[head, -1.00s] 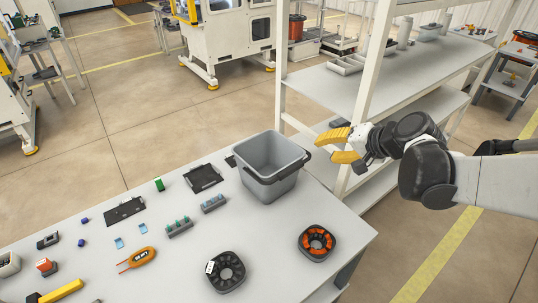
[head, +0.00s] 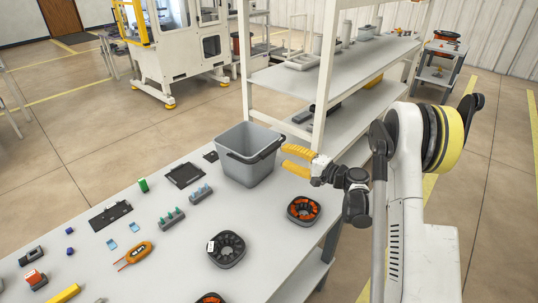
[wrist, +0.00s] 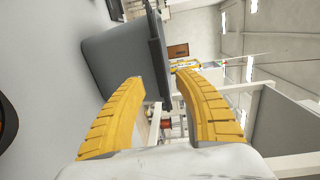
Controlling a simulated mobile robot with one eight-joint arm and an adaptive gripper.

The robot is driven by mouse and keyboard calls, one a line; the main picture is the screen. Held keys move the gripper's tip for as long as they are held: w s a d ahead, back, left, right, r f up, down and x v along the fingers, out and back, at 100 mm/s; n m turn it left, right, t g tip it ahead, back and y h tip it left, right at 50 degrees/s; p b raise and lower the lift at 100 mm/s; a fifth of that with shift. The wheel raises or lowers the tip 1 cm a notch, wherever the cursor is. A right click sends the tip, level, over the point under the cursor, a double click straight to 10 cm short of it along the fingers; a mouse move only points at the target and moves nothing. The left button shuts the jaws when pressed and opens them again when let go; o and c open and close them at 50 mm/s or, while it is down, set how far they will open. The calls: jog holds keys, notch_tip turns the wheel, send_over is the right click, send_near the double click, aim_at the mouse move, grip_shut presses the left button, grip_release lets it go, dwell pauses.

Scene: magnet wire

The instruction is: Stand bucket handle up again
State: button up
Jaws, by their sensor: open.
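The grey bucket (head: 245,170) stands upright on the table near its right end. Its dark handle (head: 268,152) hangs folded down along the rim on the side toward my gripper. My gripper (head: 282,158) has yellow fingers, open and empty, just right of the bucket with the tips pointing at it. In the wrist view the bucket (wrist: 108,68) appears sideways at upper left, with a dark edge that looks like the handle or rim (wrist: 157,50) just beyond and between the fingertips (wrist: 158,82). I cannot tell whether a fingertip touches it.
A white shelf rack (head: 323,80) stands close behind the bucket and gripper.

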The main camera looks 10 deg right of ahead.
aim_at(272, 151)
jog(key=b+x, duration=0.2)
jog(key=x, duration=0.5)
grip_shut()
